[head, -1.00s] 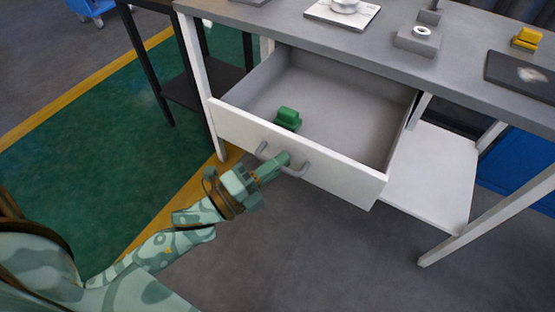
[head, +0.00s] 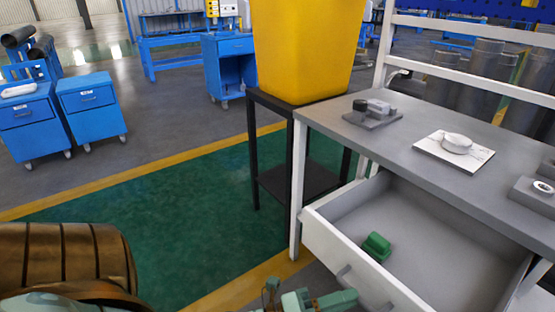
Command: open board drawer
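The white drawer (head: 340,248) of the grey-topped workbench is pulled out and stands open. A small green object (head: 377,246) lies inside it near the front panel. Part of the grey handle (head: 344,272) shows on the drawer front; the rest is cut off or hidden at the bottom edge. My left gripper (head: 345,299) is at the bottom edge, close to the handle, and mostly cut off. I cannot tell whether it touches or grips the handle. My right gripper is not in view.
The bench top (head: 400,150) carries a white board with a round part (head: 457,145) and grey blocks. A yellow bin (head: 305,50) stands on a black stand (head: 300,180) left of the bench. Blue cabinets (head: 90,105) stand far left. The green floor area is clear.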

